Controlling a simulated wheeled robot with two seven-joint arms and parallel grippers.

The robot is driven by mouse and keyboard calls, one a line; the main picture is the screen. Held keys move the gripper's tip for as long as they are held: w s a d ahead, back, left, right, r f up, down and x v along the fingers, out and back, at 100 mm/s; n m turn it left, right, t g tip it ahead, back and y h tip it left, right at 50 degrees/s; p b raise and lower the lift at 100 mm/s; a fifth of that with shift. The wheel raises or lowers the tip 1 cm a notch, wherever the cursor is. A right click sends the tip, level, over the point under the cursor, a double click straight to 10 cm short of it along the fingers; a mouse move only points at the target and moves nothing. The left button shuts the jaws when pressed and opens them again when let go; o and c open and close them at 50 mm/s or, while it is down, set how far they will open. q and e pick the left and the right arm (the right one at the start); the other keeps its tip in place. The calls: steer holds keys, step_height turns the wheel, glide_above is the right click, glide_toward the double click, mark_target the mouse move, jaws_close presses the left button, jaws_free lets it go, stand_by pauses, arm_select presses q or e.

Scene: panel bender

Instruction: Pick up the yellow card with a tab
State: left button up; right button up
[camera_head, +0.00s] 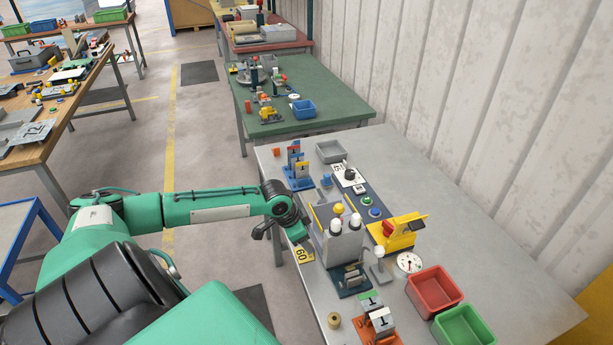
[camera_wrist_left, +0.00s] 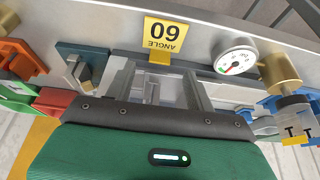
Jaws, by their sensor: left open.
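The yellow card (camera_head: 303,254) marked 60 is at the left edge of the grey table in the head view. In the left wrist view the yellow card (camera_wrist_left: 166,34) reads "60 ANGLE" upside down, with a small yellow tab (camera_wrist_left: 160,56) along its lower side. My left gripper (camera_head: 281,233) is beside the card, over the table's left edge. In the left wrist view my left gripper (camera_wrist_left: 157,78) is open, with the tab just beyond its fingers. Nothing shows between the fingers. My right gripper is not in view.
A grey and white machine model (camera_head: 343,240) stands close to the card's right. A yellow clamp-like device (camera_head: 398,232), a round gauge (camera_head: 409,263), a red bin (camera_head: 434,291) and a green bin (camera_head: 464,326) lie further right. The table's right side is clear.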

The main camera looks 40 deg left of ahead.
arm_select(q)
steer(key=p+x, duration=0.1)
steer(key=x, duration=0.2)
steer(key=shift+w+d+f+p, duration=0.15)
steer(key=shift+w+f+p, duration=0.05)
steer(key=shift+f+p, duration=0.15)
steer(key=shift+w+f, duration=0.15)
steer(key=shift+f, duration=0.4)
steer(key=c, duration=1)
